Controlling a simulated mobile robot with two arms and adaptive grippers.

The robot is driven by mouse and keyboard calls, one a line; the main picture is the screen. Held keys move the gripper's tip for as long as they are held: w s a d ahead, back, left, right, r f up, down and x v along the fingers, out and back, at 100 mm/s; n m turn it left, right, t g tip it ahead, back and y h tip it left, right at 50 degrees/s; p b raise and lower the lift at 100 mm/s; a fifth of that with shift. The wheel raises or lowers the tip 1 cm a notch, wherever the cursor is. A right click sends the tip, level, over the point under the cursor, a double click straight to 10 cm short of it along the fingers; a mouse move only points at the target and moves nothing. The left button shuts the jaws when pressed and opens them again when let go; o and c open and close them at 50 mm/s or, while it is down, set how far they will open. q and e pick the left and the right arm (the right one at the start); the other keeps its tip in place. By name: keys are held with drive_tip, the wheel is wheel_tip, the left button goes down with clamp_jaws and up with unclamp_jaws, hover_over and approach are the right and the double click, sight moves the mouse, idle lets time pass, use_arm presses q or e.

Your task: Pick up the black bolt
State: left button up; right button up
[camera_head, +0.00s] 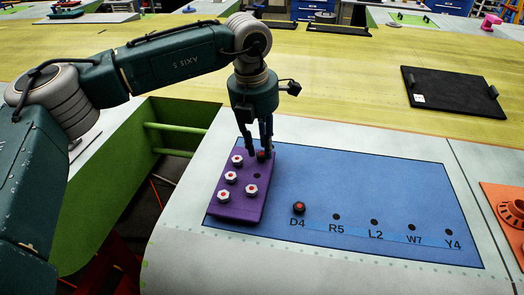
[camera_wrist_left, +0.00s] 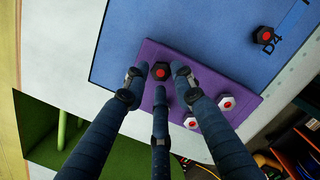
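A black bolt with a red centre (camera_head: 262,155) sits at the far right corner of the purple block (camera_head: 240,213). In the left wrist view the black bolt (camera_wrist_left: 160,71) lies between and just beyond my fingertips. My left gripper (camera_head: 258,152) points down over that corner; its three fingers (camera_wrist_left: 160,80) are spread apart around the bolt, with nothing visibly clamped. I cannot tell whether any finger touches it. A second black bolt (camera_head: 299,208) sits at the D4 position on the blue mat (camera_head: 340,185). My right gripper is not in view.
Several white bolts with red centres (camera_head: 251,190) stand in the purple block, beside an empty hole (camera_head: 257,176). Holes R5, L2, W7 and Y4 on the mat look empty. A black tray (camera_head: 455,92) lies at the back right; an orange panel (camera_head: 505,205) is at the right.

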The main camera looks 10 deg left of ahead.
sight(262, 154)
use_arm(q)
drive_tip(key=shift+f, duration=0.75)
drive_tip(key=shift+w+f, duration=0.1)
drive_tip(key=shift+f, duration=0.15)
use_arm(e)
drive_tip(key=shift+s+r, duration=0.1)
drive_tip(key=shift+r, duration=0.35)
use_arm(q)
clamp_jaws()
drive_tip(key=shift+r, duration=0.15)
drive_tip(key=shift+r, duration=0.65)
wheel_tip(262, 154, up, 19)
drive_tip(key=b, duration=0.4)
drive_tip(key=shift+f, duration=0.2)
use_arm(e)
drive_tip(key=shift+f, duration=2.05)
